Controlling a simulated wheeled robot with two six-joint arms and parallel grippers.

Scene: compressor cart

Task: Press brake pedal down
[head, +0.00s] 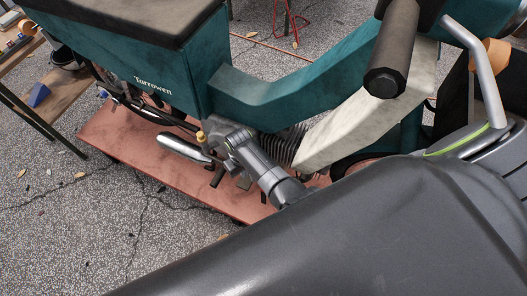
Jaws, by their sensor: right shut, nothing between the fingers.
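The teal machine (160,85), lettered "Turrowen", stands over a reddish deck plate (120,140). My right arm reaches in from the lower right, and its grey wrist ends low over the deck. My right gripper (218,172) is there, small and partly hidden by the wrist; it is shut and empty. Small dark upright parts (243,182) stand on the deck beside it. One may be the brake pedal, but I cannot tell which, nor whether the gripper touches it. My left gripper is out of view.
A silver cylinder (182,148) and a yellow knob (201,136) sit close left of the wrist. A pale curved beam (350,125) and a dark grip (392,50) are to the right. A wooden bench (62,95) stands at left.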

